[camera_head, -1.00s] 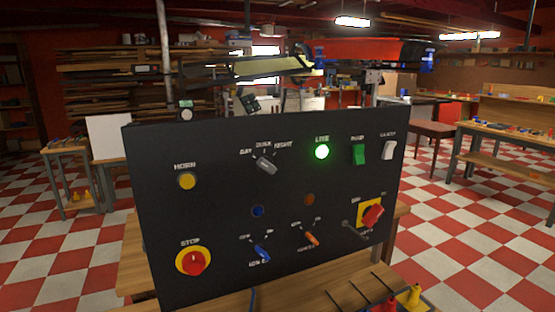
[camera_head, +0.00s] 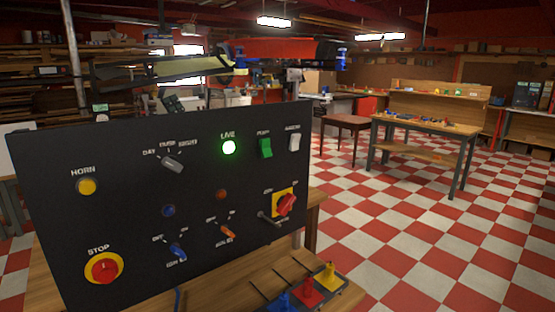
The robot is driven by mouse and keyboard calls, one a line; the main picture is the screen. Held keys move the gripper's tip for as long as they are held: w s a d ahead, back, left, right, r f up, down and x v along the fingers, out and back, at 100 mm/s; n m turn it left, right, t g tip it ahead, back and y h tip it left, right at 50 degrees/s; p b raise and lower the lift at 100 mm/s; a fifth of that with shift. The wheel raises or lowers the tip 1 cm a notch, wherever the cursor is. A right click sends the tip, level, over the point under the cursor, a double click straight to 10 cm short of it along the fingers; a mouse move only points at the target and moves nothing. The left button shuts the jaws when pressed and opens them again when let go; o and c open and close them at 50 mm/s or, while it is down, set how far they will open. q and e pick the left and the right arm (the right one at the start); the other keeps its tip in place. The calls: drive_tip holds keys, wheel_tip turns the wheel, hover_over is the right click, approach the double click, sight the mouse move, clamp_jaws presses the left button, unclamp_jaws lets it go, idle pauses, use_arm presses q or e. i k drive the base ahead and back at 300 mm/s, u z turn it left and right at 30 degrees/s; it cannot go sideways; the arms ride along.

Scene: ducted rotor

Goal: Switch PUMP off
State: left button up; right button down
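The black control panel (camera_head: 120,225) stands on a wooden bench at the left and centre of the head view. Neither of my grippers is in view, and nothing covers the PUMP rocker.
A coloured-piece tray (camera_head: 345,294) lies in front. Checkered floor is open at right.

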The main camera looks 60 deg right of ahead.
sight(265, 143)
drive_tip(key=k, duration=0.45)
drive_tip(key=z, duration=0.75)
drive_tip(key=i, duration=0.5)
drive_tip(key=z, duration=0.05)
